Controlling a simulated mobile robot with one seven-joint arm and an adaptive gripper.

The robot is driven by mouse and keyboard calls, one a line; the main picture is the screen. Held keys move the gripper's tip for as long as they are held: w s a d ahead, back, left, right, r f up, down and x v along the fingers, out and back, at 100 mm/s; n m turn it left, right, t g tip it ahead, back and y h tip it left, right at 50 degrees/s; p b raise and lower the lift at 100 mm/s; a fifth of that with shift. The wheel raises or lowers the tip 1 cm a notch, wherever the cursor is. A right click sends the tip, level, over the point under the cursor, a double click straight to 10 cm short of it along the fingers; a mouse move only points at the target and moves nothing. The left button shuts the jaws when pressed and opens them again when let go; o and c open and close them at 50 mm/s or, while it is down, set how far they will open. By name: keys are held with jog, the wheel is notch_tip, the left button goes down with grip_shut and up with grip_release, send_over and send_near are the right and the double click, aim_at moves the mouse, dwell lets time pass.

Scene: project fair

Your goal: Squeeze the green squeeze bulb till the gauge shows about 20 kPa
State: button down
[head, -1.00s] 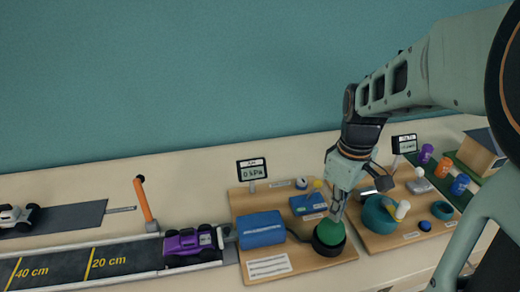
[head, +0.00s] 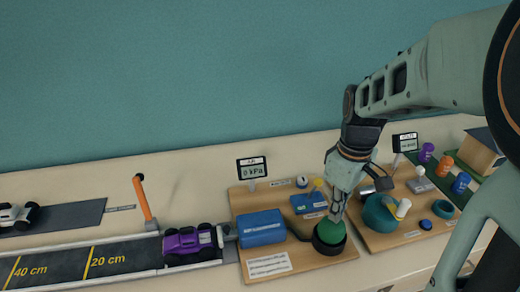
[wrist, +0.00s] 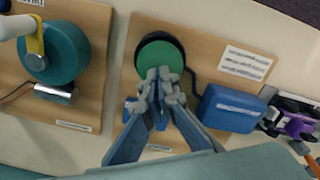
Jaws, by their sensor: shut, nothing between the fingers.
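The green squeeze bulb (head: 329,231) sits in a black ring at the front right of a wooden board. It also shows in the wrist view (wrist: 158,56). My gripper (head: 337,215) is shut and empty, pointing down at the bulb. In the wrist view my closed fingertips (wrist: 158,76) overlap the near edge of the bulb; I cannot tell whether they touch it. The gauge (head: 252,168) stands at the back of the board and reads 0 kPa. A dark hose runs from the bulb to a blue box (head: 262,228).
A second board (head: 392,238) on the right carries a teal wheel (head: 380,213) and another display (head: 404,142). A purple truck (head: 190,240) stands on a marked track (head: 105,262) to the left. An orange lever (head: 144,203) rises behind the track.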

jog(key=shift+f+b, duration=0.95)
jog(key=shift+f, duration=0.55)
jog(key=shift+r, duration=0.2)
jog(key=shift+r+p, duration=1.6)
jog(key=shift+r, duration=0.1)
jog(key=shift+f, duration=0.15)
jog(key=shift+f+b, duration=1.3)
jog(key=shift+f, duration=0.35)
jog(key=shift+r+p, duration=1.45)
jog(key=shift+r, duration=0.35)
